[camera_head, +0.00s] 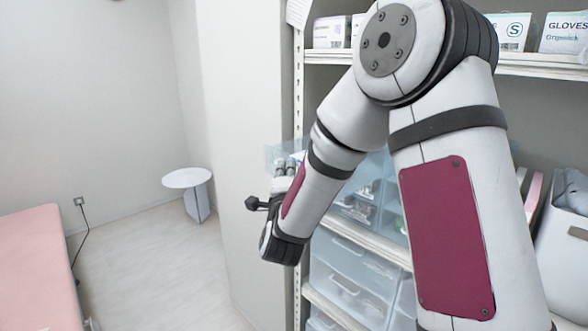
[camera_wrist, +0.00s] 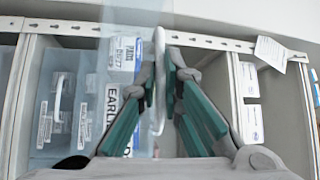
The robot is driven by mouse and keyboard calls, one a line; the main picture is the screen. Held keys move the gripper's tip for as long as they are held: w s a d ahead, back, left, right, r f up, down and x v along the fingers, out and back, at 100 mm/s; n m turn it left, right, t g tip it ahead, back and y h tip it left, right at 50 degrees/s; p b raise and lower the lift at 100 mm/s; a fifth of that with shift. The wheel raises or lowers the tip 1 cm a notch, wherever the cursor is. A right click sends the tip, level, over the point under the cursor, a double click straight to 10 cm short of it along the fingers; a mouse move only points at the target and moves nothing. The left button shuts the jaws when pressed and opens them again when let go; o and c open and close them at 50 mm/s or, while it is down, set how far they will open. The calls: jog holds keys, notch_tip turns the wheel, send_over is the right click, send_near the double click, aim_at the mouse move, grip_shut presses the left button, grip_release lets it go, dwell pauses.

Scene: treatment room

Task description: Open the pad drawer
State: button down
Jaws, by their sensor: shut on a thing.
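In the wrist view, my gripper (camera_wrist: 160,72) has its teal fingers shut on a pale, bar-shaped handle (camera_wrist: 159,110). The handle belongs to a translucent bluish drawer (camera_wrist: 138,18), whose clear front overlaps the perforated shelf post. I cannot read a label that marks it as the pad drawer. In the head view, a clear bluish drawer edge (camera_head: 272,152) sticks out past the shelf post, left of my forearm. My gripper's fingers there are mostly hidden behind my arm, so the grip shows only in the wrist view.
Other translucent drawers (camera_head: 349,284) fill the lower shelves. Labelled boxes (camera_head: 330,32) stand on the top shelf, and a white bin (camera_head: 562,250) is at the right. A small round table (camera_head: 187,178) and a pink bed (camera_head: 38,270) are at the left, with clear floor between.

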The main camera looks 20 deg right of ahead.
dwell(0.3)
jog(key=c, duration=1.7)
grip_release()
jog(key=v, duration=0.7)
jog(key=shift+s+f, duration=0.1)
jog(key=shift+s, duration=0.15)
